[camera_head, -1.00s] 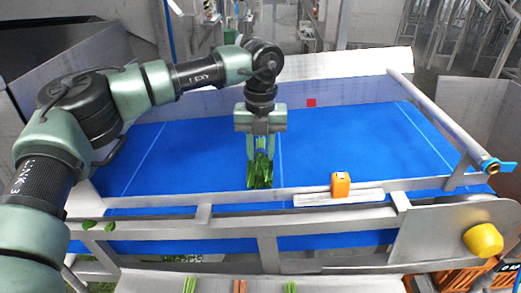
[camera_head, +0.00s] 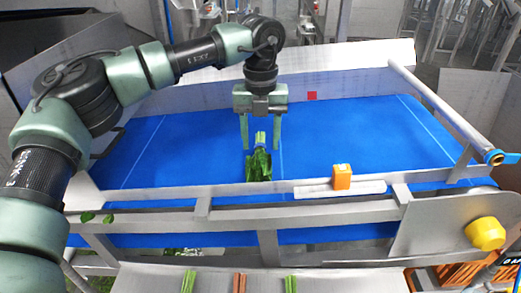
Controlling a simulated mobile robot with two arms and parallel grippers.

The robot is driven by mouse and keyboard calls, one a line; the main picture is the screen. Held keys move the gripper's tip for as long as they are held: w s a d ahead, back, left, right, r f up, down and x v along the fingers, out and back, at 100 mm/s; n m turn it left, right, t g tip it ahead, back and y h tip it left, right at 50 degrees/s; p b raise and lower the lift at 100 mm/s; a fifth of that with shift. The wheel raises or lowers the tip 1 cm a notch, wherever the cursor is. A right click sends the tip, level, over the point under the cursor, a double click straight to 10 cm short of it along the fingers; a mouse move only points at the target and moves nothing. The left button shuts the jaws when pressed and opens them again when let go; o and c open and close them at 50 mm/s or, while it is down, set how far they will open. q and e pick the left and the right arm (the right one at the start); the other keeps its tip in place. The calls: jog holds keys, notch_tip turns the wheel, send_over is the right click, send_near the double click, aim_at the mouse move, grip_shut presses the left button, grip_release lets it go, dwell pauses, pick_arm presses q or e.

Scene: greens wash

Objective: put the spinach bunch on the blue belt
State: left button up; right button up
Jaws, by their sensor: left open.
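The spinach bunch (camera_head: 259,165) has dark green leaves and pale green stems pointing up the picture. It lies on the blue belt (camera_head: 350,135), near the belt's front rail. My left gripper (camera_head: 261,148) is above and around the stem end, with its two fingers spread wide. A gap shows between each finger and the stems, so the gripper is open and empty. My right gripper is not in view.
An orange box (camera_head: 342,176) sits on the front rail ledge. A yellow knob (camera_head: 485,232) is at the right end. Green and orange stalks lie on a metal surface (camera_head: 340,282) at the bottom. The belt's right side is clear.

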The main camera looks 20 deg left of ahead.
aim_at(260, 149)
pick_arm(q)
notch_tip(260, 149, up, 9)
jog(key=b, duration=0.2)
jog(key=shift+r, duration=0.2)
jog(key=shift+s, duration=0.1)
